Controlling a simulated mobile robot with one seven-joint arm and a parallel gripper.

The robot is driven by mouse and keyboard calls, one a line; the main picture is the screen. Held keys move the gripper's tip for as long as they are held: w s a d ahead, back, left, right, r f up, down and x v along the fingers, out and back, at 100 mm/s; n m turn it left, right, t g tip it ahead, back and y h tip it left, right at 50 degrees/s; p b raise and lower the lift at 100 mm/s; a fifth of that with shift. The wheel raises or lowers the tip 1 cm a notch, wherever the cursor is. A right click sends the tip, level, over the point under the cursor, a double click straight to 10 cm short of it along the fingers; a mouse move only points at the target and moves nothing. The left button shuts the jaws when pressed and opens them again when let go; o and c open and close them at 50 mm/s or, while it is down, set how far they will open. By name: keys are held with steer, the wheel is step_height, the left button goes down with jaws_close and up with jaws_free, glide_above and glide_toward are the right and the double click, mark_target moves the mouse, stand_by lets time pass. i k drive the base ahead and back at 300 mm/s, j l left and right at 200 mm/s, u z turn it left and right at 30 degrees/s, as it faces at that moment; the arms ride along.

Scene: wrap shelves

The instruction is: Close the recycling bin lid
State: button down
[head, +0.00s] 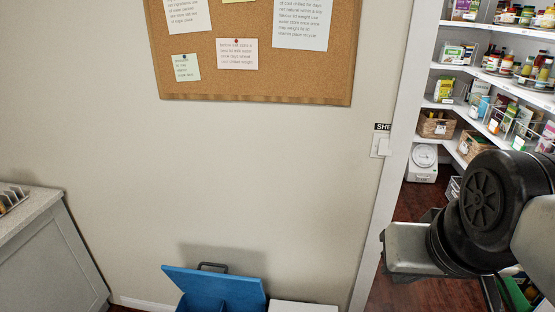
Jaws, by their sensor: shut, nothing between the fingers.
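The blue recycling bin (222,306) stands against the wall at the bottom of the head view. Only its top part shows; the rest is cut off by the lower edge. Its blue lid (215,285) is raised, standing tilted at the back of the bin, with the opening showing below it. A dark handle (212,265) sticks up behind the lid's upper edge. My gripper (388,262) is at the right, in front of the pantry doorway, well right of and higher in the picture than the bin. It is shut and empty, apart from the lid. Its fingertips are hard to make out.
A white box-like top (302,306) sits just right of the bin. A grey cabinet with a counter (38,212) stands at the left. Stocked pantry shelves (490,75) fill the right beyond the white door frame (392,175). A corkboard (250,88) hangs above; the wall between is bare.

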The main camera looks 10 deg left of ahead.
mark_target(237, 288)
steer(key=j, duration=1.1)
steer(key=j+u, duration=0.2)
steer(key=j, duration=0.15)
steer(key=i+j+u, duration=0.2)
steer(key=j, duration=0.15)
steer(key=k, duration=0.05)
